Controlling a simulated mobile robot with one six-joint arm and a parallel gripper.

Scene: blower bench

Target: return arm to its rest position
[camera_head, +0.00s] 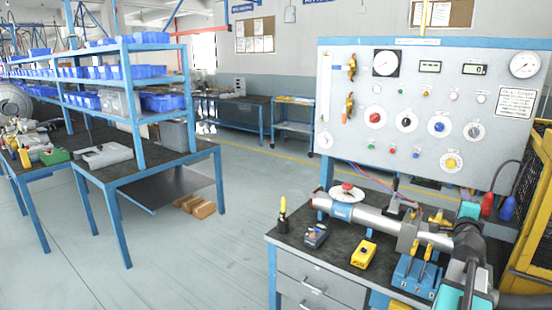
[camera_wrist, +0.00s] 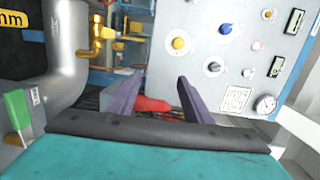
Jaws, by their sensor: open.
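My gripper (camera_wrist: 158,80) shows in the wrist view as two purple-grey fingers set well apart. It is open, and nothing is held between the fingers. A red object (camera_wrist: 151,104) shows in the gap between the fingers; it looks to lie beyond them. In the head view my arm, in teal and dark grey, reaches in at the lower right over the bench (camera_head: 265,258). There it is beside the grey metal pipe assembly (camera_head: 370,218), and I cannot make out the fingers.
The upright panel (camera_head: 425,120) with gauges and knobs stands behind the bench. A yellow box (camera_head: 363,254) and a blue-grey handheld device (camera_head: 316,236) lie on the bench top. A yellow guard (camera_head: 530,215) stands at right.

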